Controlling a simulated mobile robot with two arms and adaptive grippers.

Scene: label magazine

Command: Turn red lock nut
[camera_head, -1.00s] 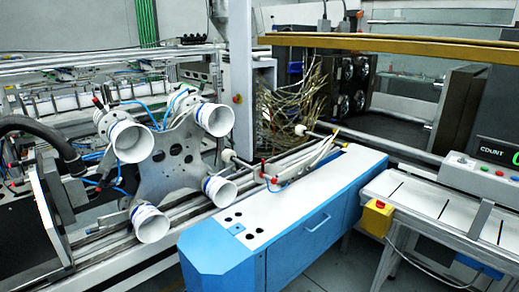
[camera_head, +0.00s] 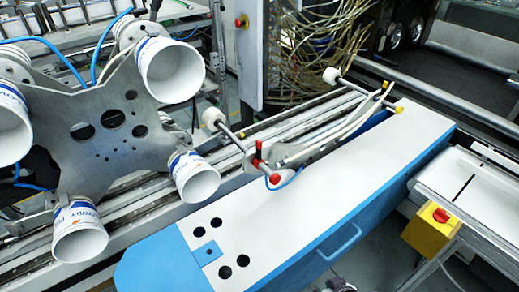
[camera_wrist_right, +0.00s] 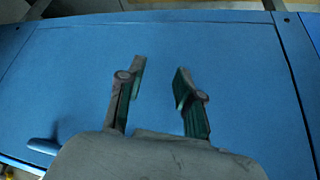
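In the head view a small red upright piece (camera_head: 258,151) and a red round knob (camera_head: 275,178) sit on the metal rod assembly at the left end of the magazine rails (camera_head: 330,136). Which of them is the lock nut I cannot tell for sure. My right gripper (camera_wrist_right: 160,72) is open and empty in the right wrist view, with its two fingers apart in front of a plain blue panel (camera_wrist_right: 225,60). In the head view only a small dark part at the bottom edge may belong to it. No red part shows in the wrist view. My left gripper is not in view.
A blue cabinet with a white top (camera_head: 300,200) stands below the rails. Its blue handle (camera_head: 340,243) sticks out in front. White cups on a metal plate (camera_head: 90,125) are at the left. A yellow box with a red button (camera_head: 431,232) is at the right.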

